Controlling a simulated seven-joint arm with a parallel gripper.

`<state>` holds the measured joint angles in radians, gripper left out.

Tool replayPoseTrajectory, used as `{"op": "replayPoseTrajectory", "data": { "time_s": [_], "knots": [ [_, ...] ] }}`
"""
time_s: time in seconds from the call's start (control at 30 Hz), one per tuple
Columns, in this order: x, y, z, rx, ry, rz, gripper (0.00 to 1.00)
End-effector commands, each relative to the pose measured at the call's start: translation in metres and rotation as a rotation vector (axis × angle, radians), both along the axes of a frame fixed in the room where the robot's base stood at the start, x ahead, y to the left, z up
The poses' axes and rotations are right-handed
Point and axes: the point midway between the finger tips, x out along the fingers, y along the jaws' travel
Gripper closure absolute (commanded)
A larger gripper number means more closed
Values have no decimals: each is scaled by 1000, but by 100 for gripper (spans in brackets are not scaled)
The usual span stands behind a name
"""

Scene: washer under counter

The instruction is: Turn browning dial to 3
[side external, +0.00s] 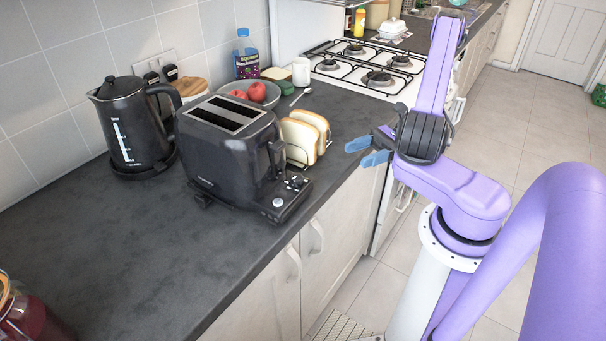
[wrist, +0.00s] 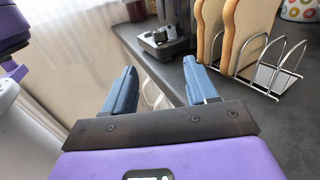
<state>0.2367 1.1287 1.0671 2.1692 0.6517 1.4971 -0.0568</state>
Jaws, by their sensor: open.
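A black toaster (side external: 230,150) stands on the dark counter, with two slots on top and a control panel at its front right end. A silver dial (side external: 278,202) sits on that panel; its marks and setting are too small to read. In the wrist view the toaster's panel end (wrist: 165,40) shows at the top, beyond the fingers. My gripper (side external: 369,150) is open and empty, with blue fingertips, to the right of the toaster and off the counter's front edge. It also shows in the wrist view (wrist: 160,85), with a gap between its fingers.
A wire rack with bread slices (side external: 303,137) stands close behind the toaster, between it and the hob (side external: 375,70). A black kettle (side external: 128,125) is left of the toaster. The counter (side external: 150,250) in front is mostly clear.

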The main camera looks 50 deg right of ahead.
Motion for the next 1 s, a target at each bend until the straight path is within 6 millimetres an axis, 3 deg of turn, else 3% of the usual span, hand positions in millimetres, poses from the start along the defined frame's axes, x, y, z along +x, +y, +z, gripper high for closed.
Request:
{"op": "replayPoseTrajectory", "data": {
  "time_s": [0.7,1.0],
  "knots": [
    [53,117,0,0,1,9,43],
    [68,147,0,-1,0,5,43]
  ]
}}
